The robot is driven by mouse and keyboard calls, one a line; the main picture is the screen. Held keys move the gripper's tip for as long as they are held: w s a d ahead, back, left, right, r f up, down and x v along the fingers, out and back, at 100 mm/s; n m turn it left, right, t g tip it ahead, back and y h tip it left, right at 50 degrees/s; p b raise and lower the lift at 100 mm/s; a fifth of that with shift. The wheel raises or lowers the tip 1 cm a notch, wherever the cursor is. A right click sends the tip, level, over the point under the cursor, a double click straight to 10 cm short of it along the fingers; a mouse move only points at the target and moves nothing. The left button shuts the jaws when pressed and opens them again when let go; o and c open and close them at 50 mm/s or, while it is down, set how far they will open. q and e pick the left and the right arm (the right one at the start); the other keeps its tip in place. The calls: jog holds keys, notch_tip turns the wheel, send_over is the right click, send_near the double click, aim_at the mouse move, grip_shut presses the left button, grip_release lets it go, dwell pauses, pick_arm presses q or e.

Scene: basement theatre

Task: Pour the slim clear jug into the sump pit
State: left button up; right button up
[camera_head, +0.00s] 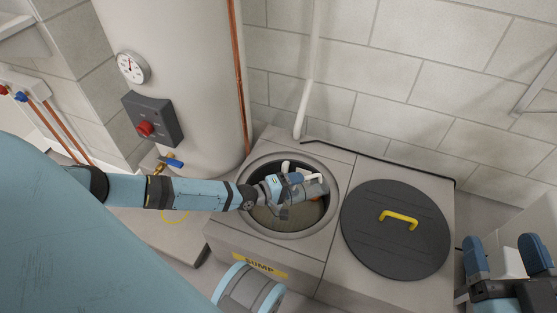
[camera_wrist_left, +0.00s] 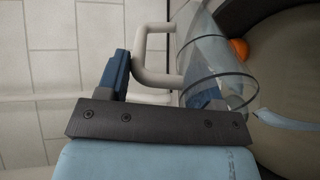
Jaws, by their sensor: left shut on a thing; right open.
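The slim clear jug (camera_wrist_left: 212,52) has a pale D-shaped handle (camera_wrist_left: 140,50). In the head view the jug (camera_head: 318,188) is tilted well over, above the far right part of the round sump pit (camera_head: 285,218). My left gripper (camera_head: 293,187) is shut on the jug at the handle side; it also shows in the left wrist view (camera_wrist_left: 160,90). The gripper hides part of the jug. A pale bluish streak (camera_wrist_left: 285,121) shows over the pit; I cannot tell whether it is liquid. My right gripper (camera_head: 507,255) is open at the lower right, away from the pit.
A dark round lid (camera_head: 375,245) with a yellow handle (camera_head: 400,217) lies right of the pit. An orange ball-like thing (camera_wrist_left: 238,50) shows by the jug. A white pipe (camera_head: 306,95) stands behind the pit. A tank (camera_head: 190,60) with a gauge and control box stands left.

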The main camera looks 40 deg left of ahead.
pick_arm(q)
jog(key=shift+s+a+r+t+h, duration=0.1)
jog(key=shift+s+a+t+h, duration=0.2)
jog(key=shift+s+t, duration=0.15)
dwell(0.4)
jog(key=shift+w+d, duration=0.1)
